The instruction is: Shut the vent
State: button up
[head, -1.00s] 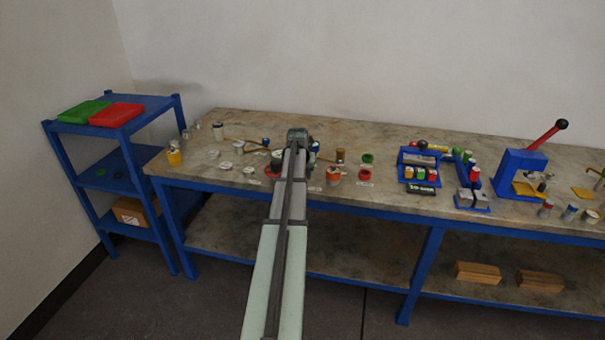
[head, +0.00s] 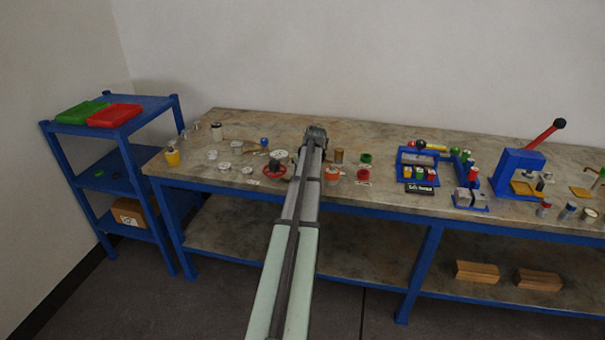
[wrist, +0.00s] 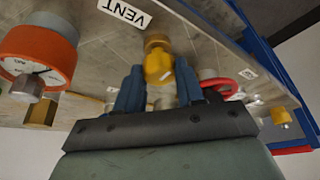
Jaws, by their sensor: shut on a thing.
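My gripper (wrist: 159,72) shows in the wrist view with its two blue fingers on either side of a yellow valve handle (wrist: 158,66), shut on it. A brass fitting (wrist: 157,42) sits just beyond the handle. A white label reading VENT (wrist: 125,12) is on the bench top near it. In the head view my arm hides the handle and the fingers; only the wrist end (head: 316,136) shows over the bench. I cannot tell from the handle's angle whether the vent is open or shut.
An orange gauge (wrist: 36,55) stands left of the gripper in the wrist view, and a red ring (wrist: 222,85) lies close on the right. In the head view a red-rimmed vessel (head: 274,168) stands left of my arm. A blue press (head: 518,172) stands farther right on the bench (head: 240,118).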

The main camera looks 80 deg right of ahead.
dwell(0.4)
jog(key=o, duration=1)
jog(key=v, duration=1.3)
jog(key=shift+s+r, duration=0.15)
jog(key=shift+r, duration=0.25)
